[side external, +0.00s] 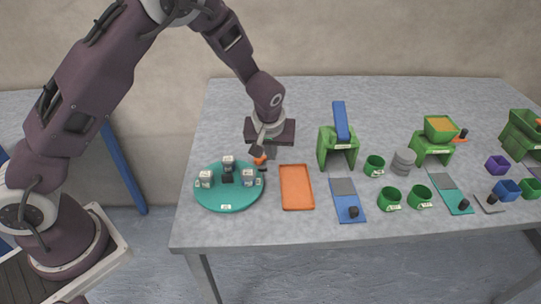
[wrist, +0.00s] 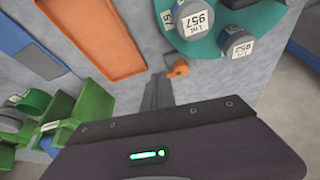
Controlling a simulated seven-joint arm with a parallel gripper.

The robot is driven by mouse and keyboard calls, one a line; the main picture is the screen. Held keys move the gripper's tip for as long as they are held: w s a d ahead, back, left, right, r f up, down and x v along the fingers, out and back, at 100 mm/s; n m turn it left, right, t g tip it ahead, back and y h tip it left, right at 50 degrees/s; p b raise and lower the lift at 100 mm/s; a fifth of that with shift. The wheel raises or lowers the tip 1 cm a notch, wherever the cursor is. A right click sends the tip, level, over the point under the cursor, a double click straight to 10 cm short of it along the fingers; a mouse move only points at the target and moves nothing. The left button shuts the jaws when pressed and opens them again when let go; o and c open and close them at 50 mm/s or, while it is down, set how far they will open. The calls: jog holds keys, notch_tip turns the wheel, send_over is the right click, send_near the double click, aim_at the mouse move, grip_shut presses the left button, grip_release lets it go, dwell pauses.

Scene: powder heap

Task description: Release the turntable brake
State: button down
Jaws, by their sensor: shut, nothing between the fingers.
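The teal turntable (side external: 228,208) stands at the left of the table, with several grey labelled containers (side external: 205,179) on it. It also shows at the top of the wrist view (wrist: 207,45). A small orange brake lever (side external: 259,159) on a grey mount sits at the turntable's back right edge. In the wrist view the lever (wrist: 178,69) lies just right of my fingertips. My gripper (side external: 257,151) is shut and empty, pointing down close to the lever. In the wrist view its dark fingers (wrist: 158,80) are together. I cannot tell whether they touch the lever.
An orange tray (side external: 297,188) lies right of the turntable. Beyond it are a green stand with a blue chute (side external: 340,125), a blue board (side external: 346,199), green cups (side external: 390,197) and a green hopper (side external: 437,134). Bare table lies in front of the tray.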

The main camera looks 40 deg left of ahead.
jog(key=shift+w+n, duration=0.25)
jog(key=shift+n, duration=0.35)
jog(key=n, duration=0.1)
jog(key=w+n+g+y, duration=0.1)
jog(key=n, duration=0.2)
jog(key=shift+w+a+g, duration=0.25)
jog(key=shift+a+g, duration=0.1)
jog(key=shift+g, duration=0.05)
jog(key=n, duration=0.2)
jog(key=w+a+n+g, duration=0.1)
jog(key=n, duration=0.1)
jog(key=shift+y, duration=0.4)
jog(key=n, duration=0.1)
jog(key=a+n+g, duration=0.1)
jog(key=n, duration=0.1)
jog(key=n+g, duration=0.1)
jog(key=shift+w+a+n, duration=0.25)
jog(key=shift+n, duration=0.05)
jog(key=shift+s+d, duration=0.15)
jog(key=shift+s, duration=0.65)
